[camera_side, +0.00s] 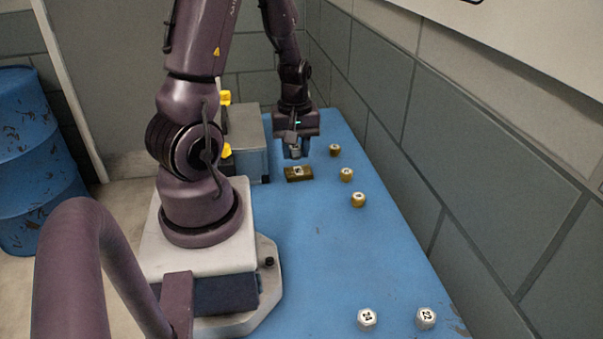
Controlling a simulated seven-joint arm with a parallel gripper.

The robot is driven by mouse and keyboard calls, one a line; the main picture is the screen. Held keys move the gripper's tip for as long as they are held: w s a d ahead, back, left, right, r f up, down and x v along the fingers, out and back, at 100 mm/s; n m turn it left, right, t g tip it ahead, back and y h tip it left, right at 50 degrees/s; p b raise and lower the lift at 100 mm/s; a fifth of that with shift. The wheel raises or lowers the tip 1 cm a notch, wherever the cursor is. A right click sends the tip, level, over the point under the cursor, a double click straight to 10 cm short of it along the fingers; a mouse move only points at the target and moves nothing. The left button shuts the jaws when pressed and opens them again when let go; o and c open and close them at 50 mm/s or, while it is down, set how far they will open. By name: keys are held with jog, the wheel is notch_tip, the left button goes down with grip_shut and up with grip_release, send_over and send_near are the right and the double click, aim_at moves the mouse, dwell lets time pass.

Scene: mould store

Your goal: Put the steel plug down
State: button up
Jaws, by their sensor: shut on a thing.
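My gripper (295,153) is at the far part of the blue table, pointing down. It is shut on a steel plug (295,150), a small grey piece that shows between the fingers. The fingers hide part of it. The held plug is just behind and above a brass-coloured block (298,174) with a pale marked top. I cannot tell whether the plug touches anything below. Two other steel plugs, the left one (367,320) and the right one (426,318), stand at the near end with dark marks on their tops.
Three brass plugs stand right of my gripper: far (334,150), middle (346,174) and near (358,200). A grey case (248,140) with yellow latches is to the left. A block wall (450,160) runs along the right. The middle of the blue table (325,260) is clear.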

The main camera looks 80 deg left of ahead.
jog(key=s+d+r+n, duration=0.1)
jog(key=s+r+n, duration=0.1)
jog(key=s+n, duration=0.25)
send_over(298, 171)
jog(key=shift+n, duration=0.25)
jog(key=f, duration=0.9)
jog(key=shift+s+d+f, duration=0.1)
jog(key=shift+s+d, duration=0.1)
jog(key=shift+d, duration=0.15)
jog(key=shift+w+a+f, duration=0.1)
jog(key=shift+a+f, duration=0.05)
jog(key=shift+f, duration=0.05)
jog(key=shift+w+a+f, duration=0.1)
jog(key=shift+f, duration=0.8)
jog(key=shift+w+a+f, duration=0.1)
jog(key=shift+f, duration=0.8)
jog(key=shift+f, duration=0.1)
jog(key=o, duration=1)
jog(key=shift+c, duration=0.2)
